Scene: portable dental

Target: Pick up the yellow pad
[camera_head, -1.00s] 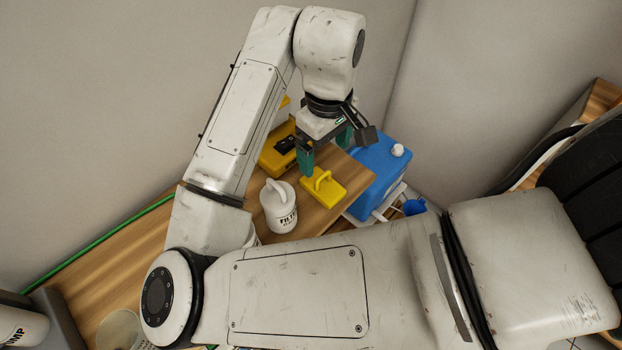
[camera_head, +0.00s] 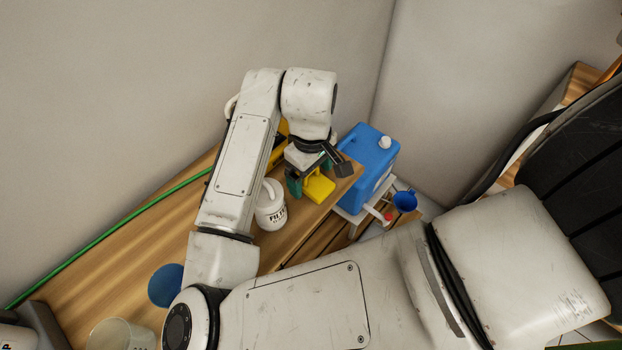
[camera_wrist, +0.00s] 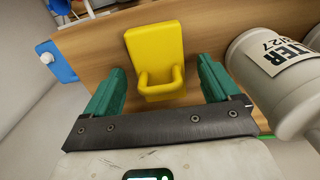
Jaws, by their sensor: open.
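The yellow pad (camera_head: 319,187) is a flat yellow block with a loop handle, lying on the wooden table near its right end. In the wrist view the pad (camera_wrist: 155,45) lies beyond and between the two green fingers, with its handle toward my gripper. My gripper (camera_wrist: 160,92) is open and empty, with a finger on either side of the handle. In the head view my gripper (camera_head: 308,185) is over the pad and hides part of it. I cannot tell whether the fingers touch the pad.
A white filter canister (camera_head: 270,208) stands close left of the pad; in the wrist view it is at right (camera_wrist: 275,75). A yellow case is mostly hidden behind my arm. A blue jug (camera_head: 362,165) stands to the right. A blue cup (camera_head: 404,201) is beyond the table's edge.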

